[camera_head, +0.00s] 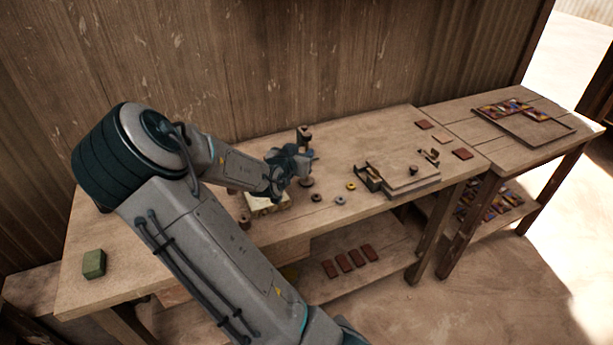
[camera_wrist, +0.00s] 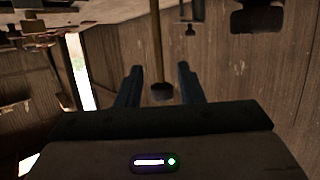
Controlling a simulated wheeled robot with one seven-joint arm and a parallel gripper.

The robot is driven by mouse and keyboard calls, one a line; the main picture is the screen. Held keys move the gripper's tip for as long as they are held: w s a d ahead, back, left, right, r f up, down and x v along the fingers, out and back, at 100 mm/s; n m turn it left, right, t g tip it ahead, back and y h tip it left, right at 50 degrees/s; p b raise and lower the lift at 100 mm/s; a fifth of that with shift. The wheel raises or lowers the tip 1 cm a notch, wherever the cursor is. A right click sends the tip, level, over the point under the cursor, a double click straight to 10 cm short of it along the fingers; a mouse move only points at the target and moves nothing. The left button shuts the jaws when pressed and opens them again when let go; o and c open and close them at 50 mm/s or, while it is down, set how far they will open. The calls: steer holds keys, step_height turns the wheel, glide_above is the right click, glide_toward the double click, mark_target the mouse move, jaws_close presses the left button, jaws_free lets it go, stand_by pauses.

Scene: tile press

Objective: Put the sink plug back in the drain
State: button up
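No sink, drain or plug can be made out in either view. My gripper (camera_head: 305,160) is above the workbench, at an upright post with a dark round knob (camera_head: 304,131) on top. In the wrist view my gripper (camera_wrist: 159,80) has its two fingers apart, with visible gaps on both sides of a dark knob (camera_wrist: 162,91) at the end of a thin rod. The knob appears between the fingers or just beyond them; contact does not show. My arm hides part of the bench.
The workbench (camera_head: 400,130) carries a flat wooden press-like block (camera_head: 405,175), small rings (camera_head: 340,200), a pale box (camera_head: 270,206) and reddish tiles (camera_head: 462,153). A green block (camera_head: 94,263) sits at the left end. A plank wall (camera_head: 330,60) stands close behind.

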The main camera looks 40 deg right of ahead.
mark_target(306, 147)
steer(key=shift+p+x, duration=0.9)
steer(key=shift+x, duration=2.4)
steer(key=shift+s+d, duration=0.1)
steer(key=shift+r, duration=0.1)
jaws_close()
